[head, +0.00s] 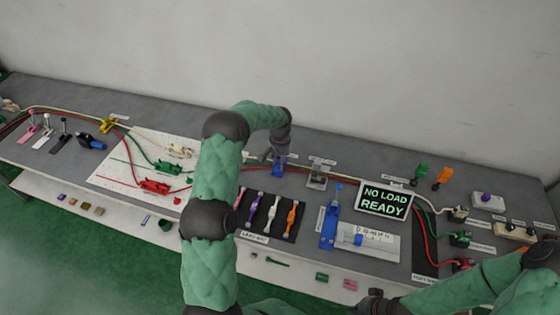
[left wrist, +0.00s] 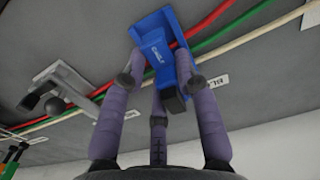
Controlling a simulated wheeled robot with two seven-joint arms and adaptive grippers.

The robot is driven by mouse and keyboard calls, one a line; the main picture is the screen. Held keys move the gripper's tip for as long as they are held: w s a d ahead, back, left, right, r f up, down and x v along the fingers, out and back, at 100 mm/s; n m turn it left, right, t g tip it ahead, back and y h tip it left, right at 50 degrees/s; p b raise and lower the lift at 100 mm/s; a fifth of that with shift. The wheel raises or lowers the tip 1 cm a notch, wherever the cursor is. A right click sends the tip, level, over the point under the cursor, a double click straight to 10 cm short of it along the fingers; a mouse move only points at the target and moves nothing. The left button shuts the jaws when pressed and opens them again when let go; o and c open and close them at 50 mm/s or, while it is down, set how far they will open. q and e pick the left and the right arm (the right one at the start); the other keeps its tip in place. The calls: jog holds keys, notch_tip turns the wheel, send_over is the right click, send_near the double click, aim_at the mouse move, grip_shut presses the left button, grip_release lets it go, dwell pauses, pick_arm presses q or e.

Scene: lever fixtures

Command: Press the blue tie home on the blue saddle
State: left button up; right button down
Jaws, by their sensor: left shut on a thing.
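The blue saddle (head: 279,168) stands on the bench below my left gripper (head: 274,154), and it also shows in the left wrist view (left wrist: 153,42) with white lettering on it. A darker blue piece, which looks like the blue tie (left wrist: 172,97), juts from it between the purple fingers of my left gripper (left wrist: 165,85). The fingertips lie close around this piece; the exact contact is partly hidden. Red and green cables meet the blue body. I cannot tell how far down the tie sits. My right gripper (head: 375,302) is at the bottom edge, its fingers unclear.
A grey metal fixture (head: 318,176) stands just right of the blue saddle. A sign (head: 385,199) reads "NO LOAD READY". A dark mat (head: 268,216) with coloured ties lies in front. A white board (head: 135,165) with red and green fixtures is at left.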

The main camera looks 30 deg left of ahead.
pick_arm(q)
jog(key=shift+f+b, duration=0.45)
jog(key=shift+f, duration=0.15)
dwell(0.3)
jog(key=o, duration=1.4)
jog(key=shift+r, duration=0.15)
jog(key=shift+r+p, duration=1.75)
jog(key=shift+r, duration=1.65)
